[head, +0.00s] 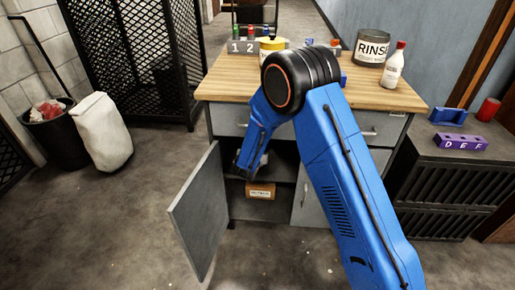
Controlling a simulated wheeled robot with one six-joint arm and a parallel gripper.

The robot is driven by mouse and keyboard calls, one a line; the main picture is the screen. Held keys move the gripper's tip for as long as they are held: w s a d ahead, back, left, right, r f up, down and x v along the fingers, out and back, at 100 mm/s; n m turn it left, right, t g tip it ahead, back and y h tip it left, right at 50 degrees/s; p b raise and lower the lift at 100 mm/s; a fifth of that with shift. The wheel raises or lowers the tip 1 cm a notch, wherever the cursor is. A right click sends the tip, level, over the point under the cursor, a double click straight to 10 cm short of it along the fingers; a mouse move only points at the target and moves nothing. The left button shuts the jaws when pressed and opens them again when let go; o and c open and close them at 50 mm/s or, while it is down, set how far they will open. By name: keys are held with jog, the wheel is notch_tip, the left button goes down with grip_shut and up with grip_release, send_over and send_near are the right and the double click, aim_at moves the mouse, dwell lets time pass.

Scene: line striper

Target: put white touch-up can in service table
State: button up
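The service table (225,86) has a wooden top and a grey cabinet below. Its left door (200,210) stands open, showing a dark inside with a shelf. My blue arm reaches over the table's front, with my gripper (250,168) low at the open compartment. The fingers are dark and mostly hidden by the arm, so I cannot tell whether they are open or shut. A small pale patch shows beside the gripper; I cannot tell whether it is the white touch-up can. No can is clearly identifiable as that one.
On the table top stand a RINSE pot (372,48), a white red-capped bottle (393,68), a yellow-lidded container (270,46) and a numbered rack (242,47). A labelled box (260,190) sits low in the cabinet. A purple D-E-F rack (460,142) lies right.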

jog(key=shift+o, duration=1.4)
jog(key=shift+r, duration=0.15)
jog(key=v, duration=1.2)
